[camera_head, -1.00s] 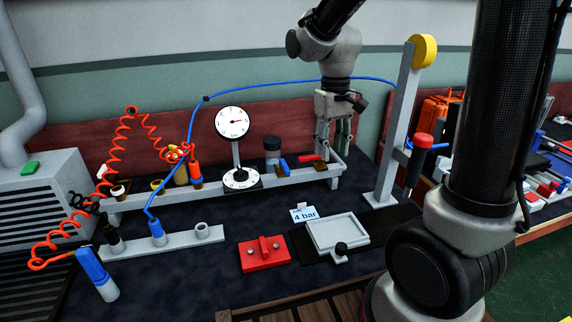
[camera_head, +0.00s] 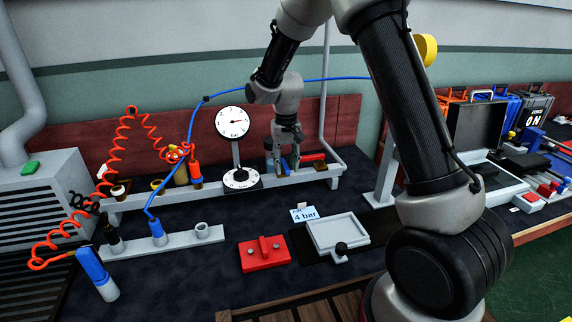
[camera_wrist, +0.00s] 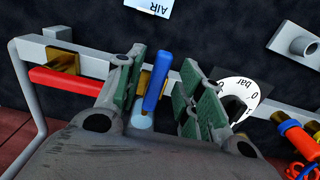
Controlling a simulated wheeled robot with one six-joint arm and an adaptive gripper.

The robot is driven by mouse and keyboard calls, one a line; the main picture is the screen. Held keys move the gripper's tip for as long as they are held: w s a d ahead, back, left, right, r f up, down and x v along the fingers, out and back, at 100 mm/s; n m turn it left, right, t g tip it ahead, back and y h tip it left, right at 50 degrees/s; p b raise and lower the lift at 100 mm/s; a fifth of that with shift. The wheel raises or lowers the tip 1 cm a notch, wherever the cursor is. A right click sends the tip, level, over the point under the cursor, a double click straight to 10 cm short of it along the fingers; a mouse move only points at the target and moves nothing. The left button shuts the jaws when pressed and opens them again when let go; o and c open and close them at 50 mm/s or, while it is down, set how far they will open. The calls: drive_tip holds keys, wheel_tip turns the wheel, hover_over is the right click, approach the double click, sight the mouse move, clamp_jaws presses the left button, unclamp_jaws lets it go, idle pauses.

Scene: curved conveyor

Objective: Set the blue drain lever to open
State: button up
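The blue drain lever (camera_wrist: 156,80) shows in the wrist view as a blue bar beside the rail. It lies between the two green-padded fingers of my gripper (camera_wrist: 158,88). The fingers are open, with a visible gap on each side of the lever. In the head view my gripper (camera_head: 285,164) is down at the rail, around the blue lever (camera_head: 284,168), which is mostly hidden by the fingers. A pale blue round part (camera_wrist: 142,122) shows below the lever in the wrist view.
A red lever (camera_head: 312,157) is on the rail (camera_head: 325,175) just right of my gripper. A dial gauge (camera_head: 232,122) and a round "bar" dial (camera_head: 240,178) stand to the left. A red block (camera_head: 264,262) and a grey tray (camera_head: 360,240) lie in front.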

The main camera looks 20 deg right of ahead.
drive_tip(key=shift+f, duration=0.3)
drive_tip(key=shift+c, duration=0.3)
clamp_jaws()
